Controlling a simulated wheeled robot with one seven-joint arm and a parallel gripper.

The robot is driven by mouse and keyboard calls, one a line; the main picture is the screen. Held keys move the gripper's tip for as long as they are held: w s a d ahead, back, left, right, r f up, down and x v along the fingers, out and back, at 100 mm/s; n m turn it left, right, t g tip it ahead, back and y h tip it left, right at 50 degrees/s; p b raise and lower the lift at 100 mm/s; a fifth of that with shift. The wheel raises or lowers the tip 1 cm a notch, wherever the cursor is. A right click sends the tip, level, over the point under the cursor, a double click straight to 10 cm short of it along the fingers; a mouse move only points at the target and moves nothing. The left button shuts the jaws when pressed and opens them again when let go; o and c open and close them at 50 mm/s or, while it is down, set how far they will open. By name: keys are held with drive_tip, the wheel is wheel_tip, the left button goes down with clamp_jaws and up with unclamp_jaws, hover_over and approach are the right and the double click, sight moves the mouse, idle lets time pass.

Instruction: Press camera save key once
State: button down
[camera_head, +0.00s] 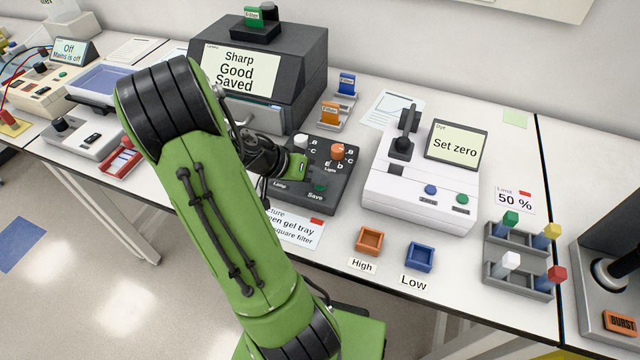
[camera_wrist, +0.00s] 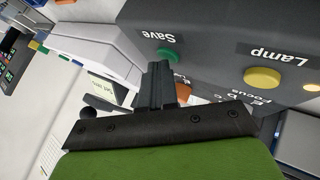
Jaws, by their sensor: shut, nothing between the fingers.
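The dark control box (camera_head: 318,199) stands on the bench in front of the black imager. Its green Save key (camera_head: 320,187) is at the front right, above the word "Save"; it also shows in the wrist view (camera_wrist: 168,54). The yellow Lamp key (camera_wrist: 262,77) is beside it in the wrist view. The imager screen (camera_head: 240,70) reads "Sharp Good Saved". My gripper (camera_wrist: 157,70) is shut and empty, its tips near the Save key in the wrist view. I cannot tell whether they touch it. In the head view my arm's end hides the fingers and the Lamp key.
A white device (camera_head: 420,185) reading "Set zero" stands right of the control box. Orange (camera_head: 369,241) and blue (camera_head: 419,257) trays lie in front of it. Small clips (camera_head: 331,115) stand behind the box. A label card (camera_head: 297,228) lies at the bench's front edge.

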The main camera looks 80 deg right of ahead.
sight(315, 187)
drive_tip(key=shift+r+p, duration=0.5)
drive_tip(key=shift+r, duration=0.3)
wheel_tip(315, 187, up, 5)
drive_tip(key=p, duration=0.4)
drive_tip(key=shift+r, duration=0.1)
idle(0.6)
